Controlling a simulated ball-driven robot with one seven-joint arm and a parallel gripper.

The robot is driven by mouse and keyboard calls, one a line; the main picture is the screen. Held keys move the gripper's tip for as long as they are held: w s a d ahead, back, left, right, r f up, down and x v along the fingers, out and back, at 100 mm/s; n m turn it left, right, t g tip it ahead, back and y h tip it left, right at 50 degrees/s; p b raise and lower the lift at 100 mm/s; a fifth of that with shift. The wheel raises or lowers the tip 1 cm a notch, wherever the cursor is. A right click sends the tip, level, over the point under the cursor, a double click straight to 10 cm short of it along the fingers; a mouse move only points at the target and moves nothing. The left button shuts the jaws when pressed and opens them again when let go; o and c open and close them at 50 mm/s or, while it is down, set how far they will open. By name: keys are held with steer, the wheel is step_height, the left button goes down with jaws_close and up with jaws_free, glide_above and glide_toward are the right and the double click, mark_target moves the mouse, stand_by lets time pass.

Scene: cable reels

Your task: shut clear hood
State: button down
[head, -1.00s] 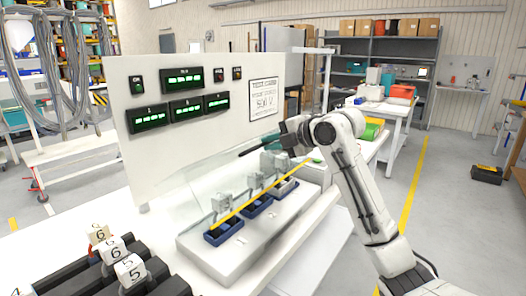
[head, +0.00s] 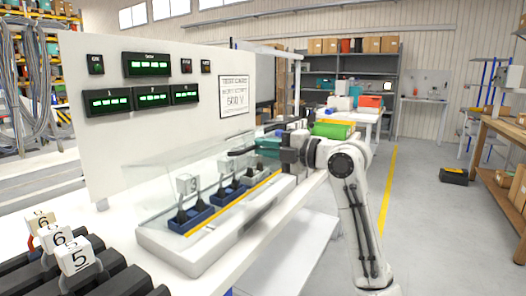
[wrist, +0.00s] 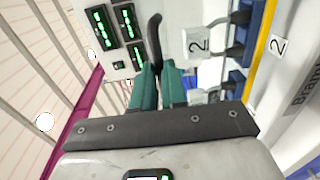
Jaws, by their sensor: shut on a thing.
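The clear hood (head: 158,182) is a see-through cover on the white test bench unit, over the row of blue sockets (head: 197,218) with numbered tags. It slopes from the upright panel; its faint edges make its exact angle hard to tell. A dark bar handle (head: 240,152) is at its right end. My gripper (head: 262,146) is shut on this handle, beside the hood's right end. In the wrist view the teal fingers (wrist: 157,80) close around the lower end of the black handle (wrist: 154,38).
The white panel (head: 85,140) with green displays stands behind the hood. A yellow strip (head: 232,204) runs in front of the sockets. Black blocks with numbered tags (head: 75,255) stand front left.

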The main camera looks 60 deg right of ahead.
steer(key=shift+a, duration=0.1)
stand_by(0.3)
steer(key=c, duration=1.2)
jaws_free()
steer(key=shift+o, duration=0.2)
steer(key=s, duration=1)
steer(key=shift+s+d, duration=0.2)
steer(key=shift+s, duration=0.2)
steer(key=shift+r, duration=0.1)
